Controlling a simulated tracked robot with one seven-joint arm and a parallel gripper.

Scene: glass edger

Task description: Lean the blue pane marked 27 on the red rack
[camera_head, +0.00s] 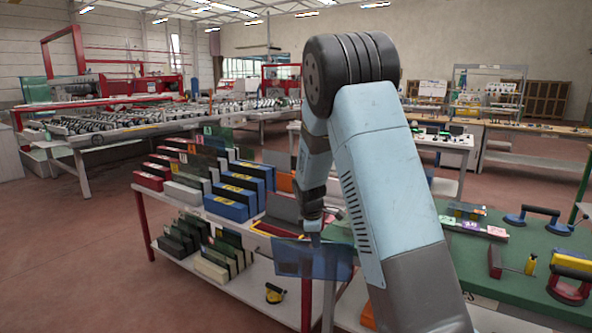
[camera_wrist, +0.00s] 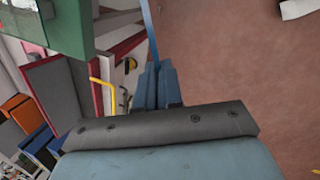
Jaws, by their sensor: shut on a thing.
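A blue see-through pane (camera_head: 313,258) hangs from my gripper (camera_head: 312,232) in the head view, in front of the red-legged stand and left of the green table. In the wrist view my blue fingers (camera_wrist: 157,82) are shut on the pane (camera_wrist: 151,30), which shows nearly edge-on as a thin blue strip. No number on it can be read. Stepped racks stand on the stand's top; a red-fronted rack (camera_head: 148,181) is at its left end, well left of my gripper. Whether it is the task's red rack is unclear. My arm hides part of the stand's right side.
The red-legged stand (camera_head: 305,305) also carries white, blue and orange racks. The green table (camera_head: 530,262) at right holds suction lifters and small tagged items. Reddish floor (camera_head: 70,250) is clear at left.

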